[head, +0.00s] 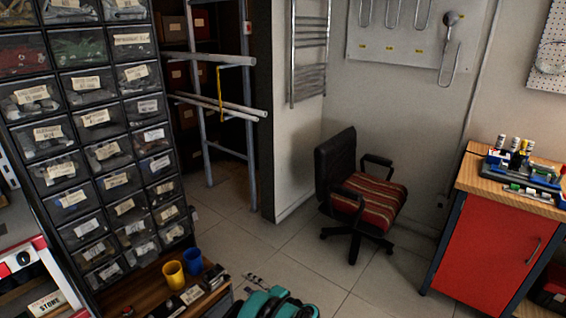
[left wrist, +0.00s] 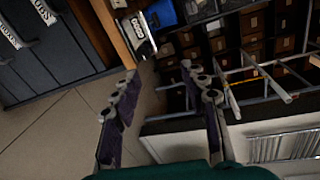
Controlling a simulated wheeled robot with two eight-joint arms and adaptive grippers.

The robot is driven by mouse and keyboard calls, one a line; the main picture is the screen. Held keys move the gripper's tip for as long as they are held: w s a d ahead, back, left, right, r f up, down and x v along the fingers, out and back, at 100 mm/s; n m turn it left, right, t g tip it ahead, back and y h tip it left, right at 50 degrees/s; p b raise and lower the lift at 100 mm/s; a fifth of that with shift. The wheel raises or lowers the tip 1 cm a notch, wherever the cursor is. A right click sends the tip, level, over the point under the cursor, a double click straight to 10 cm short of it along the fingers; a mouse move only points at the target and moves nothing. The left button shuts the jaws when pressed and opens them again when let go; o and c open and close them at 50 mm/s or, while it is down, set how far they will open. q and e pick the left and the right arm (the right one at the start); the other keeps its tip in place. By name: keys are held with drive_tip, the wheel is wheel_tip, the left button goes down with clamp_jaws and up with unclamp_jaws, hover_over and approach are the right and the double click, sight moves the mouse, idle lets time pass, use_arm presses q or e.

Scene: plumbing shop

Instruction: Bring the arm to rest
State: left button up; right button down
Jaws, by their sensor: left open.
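My left gripper (head: 258,283) shows at the bottom edge of the head view, a teal body with small dark fingers, to the right of a low wooden top. In the left wrist view, my left gripper (left wrist: 160,78) is open, its two fingers well apart with nothing between them. Most of the left arm is out of the frame. My right gripper is in neither view.
A drawer cabinet (head: 92,125) stands at left. Yellow (head: 173,274) and blue (head: 193,261) cups stand on the wooden top (head: 146,283). An office chair (head: 362,195) and red workbench (head: 488,245) stand beyond open tiled floor (head: 330,265). A pipe rack (head: 215,105) stands behind.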

use_arm(q)
drive_tip(key=s+a+r+n+g+h, duration=0.2)
drive_tip(key=s+a+r+h, duration=0.15)
drive_tip(key=r, duration=0.45)
drive_tip(key=s+a+r+n+g+h, duration=0.1)
drive_tip(key=s+a+r+h, duration=0.3)
drive_tip(key=r, duration=0.4)
drive_tip(key=s+d+r+n+h, duration=0.1)
drive_tip(key=s+n+h, duration=0.1)
drive_tip(key=s, duration=1)
drive_tip(key=s+r+n+h, duration=0.2)
drive_tip(key=s+n+h, duration=0.1)
drive_tip(key=s, duration=0.9)
drive_tip(key=shift+d+n, duration=0.35)
drive_tip(key=shift+n, duration=0.35)
